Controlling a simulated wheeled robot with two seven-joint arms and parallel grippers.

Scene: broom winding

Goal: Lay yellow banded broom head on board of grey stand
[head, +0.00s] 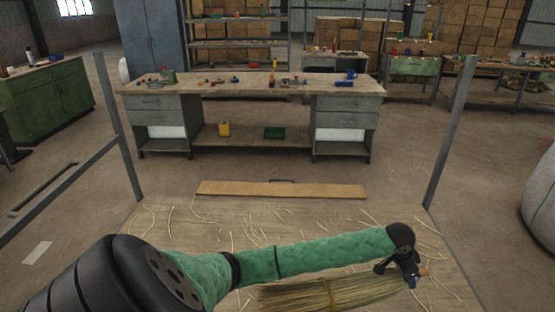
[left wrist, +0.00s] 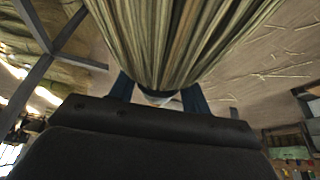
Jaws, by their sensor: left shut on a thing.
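The yellow banded broom head (head: 365,291) is a bundle of pale straw with a yellow band (head: 329,292), low in the head view under my green-sleeved left arm. My left gripper (head: 412,277) is shut on its right end, where a short orange-brown stub shows. In the left wrist view the straw (left wrist: 175,35) fills the top, beyond the dark blue fingers (left wrist: 158,98). The grey stand (head: 450,130) has upright posts on both sides of a straw-strewn wooden board (head: 165,222). The broom head is over this board; I cannot tell whether it touches. My right gripper is not in view.
A wooden plank (head: 280,189) runs along the board's far edge. Loose straws lie about the board. Beyond is open floor, then a workbench (head: 250,88) with small items. A green cabinet (head: 45,100) is at left and a pale rounded object (head: 540,205) at right.

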